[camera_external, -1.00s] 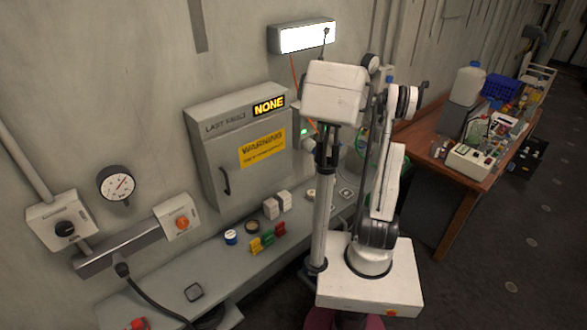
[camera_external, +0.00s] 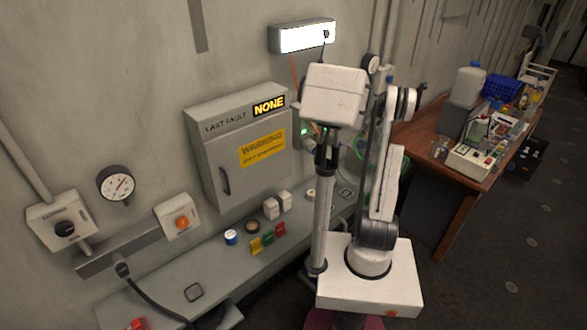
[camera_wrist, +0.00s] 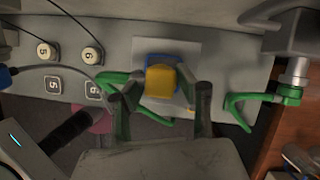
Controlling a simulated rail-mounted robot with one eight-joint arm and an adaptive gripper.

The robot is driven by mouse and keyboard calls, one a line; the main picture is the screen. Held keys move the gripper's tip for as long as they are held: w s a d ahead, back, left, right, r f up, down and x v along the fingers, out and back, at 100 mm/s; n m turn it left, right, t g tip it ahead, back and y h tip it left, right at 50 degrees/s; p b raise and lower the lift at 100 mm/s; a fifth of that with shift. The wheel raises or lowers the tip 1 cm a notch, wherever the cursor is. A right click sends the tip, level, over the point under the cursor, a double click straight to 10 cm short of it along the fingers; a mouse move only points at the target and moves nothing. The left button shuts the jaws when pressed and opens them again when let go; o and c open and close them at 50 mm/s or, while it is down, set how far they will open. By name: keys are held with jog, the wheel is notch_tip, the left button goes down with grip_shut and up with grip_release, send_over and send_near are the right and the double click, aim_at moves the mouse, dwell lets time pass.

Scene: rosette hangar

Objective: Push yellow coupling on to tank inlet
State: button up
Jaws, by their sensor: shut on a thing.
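The yellow coupling (camera_wrist: 160,84) is a small, rounded block near the centre of the wrist view. My gripper (camera_wrist: 161,92) is shut on it, with one dark finger on each side. A blue part (camera_wrist: 165,58) shows behind the coupling, over a pale square plate (camera_wrist: 190,48) on the grey bench. I cannot tell whether the blue part is the tank inlet, or whether the coupling touches it. In the external view my arm hides the coupling and the gripper tips.
Green hoses (camera_wrist: 240,108) lie on both sides of my gripper. A metal pipe with a green collar (camera_wrist: 290,92) stands at right. White numbered knobs (camera_wrist: 92,55) are at left. A wooden table (camera_external: 465,185) with clutter stands right of my arm in the external view.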

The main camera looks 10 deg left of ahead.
aim_at(362, 144)
jog(key=shift+f+b, duration=0.65)
jog(key=shift+f, duration=1.1)
jog(key=shift+b, duration=0.55)
dwell(1.0)
jog(key=shift+f+b, duration=0.4)
jog(key=shift+f, duration=0.15)
jog(key=o, duration=1.2)
jog(key=shift+c, duration=0.2)
jog(key=v, duration=1.2)
jog(key=shift+a, duration=0.1)
